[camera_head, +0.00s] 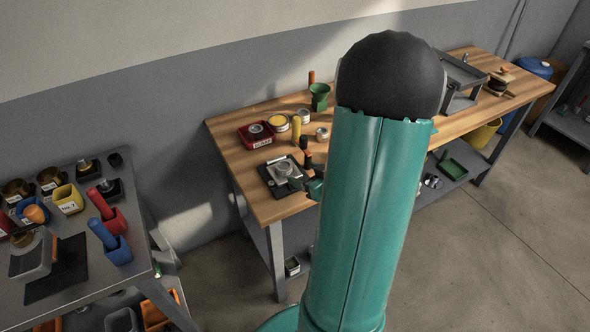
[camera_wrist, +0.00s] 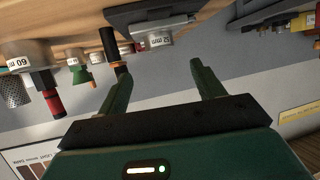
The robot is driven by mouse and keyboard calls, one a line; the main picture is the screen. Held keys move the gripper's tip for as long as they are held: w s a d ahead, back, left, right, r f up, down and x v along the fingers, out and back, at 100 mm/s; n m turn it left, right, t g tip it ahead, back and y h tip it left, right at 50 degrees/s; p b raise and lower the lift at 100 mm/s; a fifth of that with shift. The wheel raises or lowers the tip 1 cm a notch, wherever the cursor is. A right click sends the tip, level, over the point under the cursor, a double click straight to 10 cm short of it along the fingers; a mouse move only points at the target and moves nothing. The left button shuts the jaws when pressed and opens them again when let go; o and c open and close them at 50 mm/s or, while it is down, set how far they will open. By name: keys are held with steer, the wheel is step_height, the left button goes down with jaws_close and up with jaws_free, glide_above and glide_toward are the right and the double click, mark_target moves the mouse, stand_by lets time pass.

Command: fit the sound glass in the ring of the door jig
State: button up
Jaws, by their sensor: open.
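A dark plate (camera_head: 270,180) with a round pale metal fixture (camera_head: 284,169) on it lies at the near left of the wooden bench; it looks like the door jig. In the wrist view a dark plate (camera_wrist: 128,14) carries a grey block (camera_wrist: 150,36) labelled 52 mm. My gripper (camera_wrist: 160,68) is open, its two green fingers apart with nothing between them. In the head view my gripper (camera_head: 314,187) is just right of the fixture, partly hidden by my arm. I cannot pick out the sound glass, nor tell whether the ring holds one.
A red tray (camera_head: 246,139) with a dark disc, tins (camera_head: 278,123) and a green funnel (camera_head: 319,97) stand behind. Upright rods (camera_head: 296,131) stand close to the gripper. A grey side table (camera_head: 75,305) with cups is at left. My arm hides the bench middle.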

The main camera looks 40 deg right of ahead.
steer(key=w+a+r+g+h, duration=0.2)
steer(key=a+r, duration=0.2)
steer(key=r, duration=0.3)
steer(key=w+a+r+g+h, duration=0.2)
steer(key=a+r, duration=0.2)
steer(key=r, duration=0.3)
steer(key=s+a+r+g+y, duration=0.1)
steer(key=s+a, duration=0.2)
steer(key=a, duration=0.5)
steer(key=s+a+r+g+y, duration=0.1)
steer(key=s+a+r+y, duration=0.1)
steer(key=s+a, duration=0.2)
steer(key=s+a+r+n+g+y, duration=0.1)
steer(key=s+a, duration=0.3)
steer(key=a, duration=0.7)
steer(key=shift+s+a+r+g+y, duration=0.15)
steer(key=shift+a+r+g+y, duration=0.2)
steer(key=shift+r+g+y, duration=0.3)
steer(key=shift+d+r, duration=0.1)
steer(key=shift+d, duration=0.05)
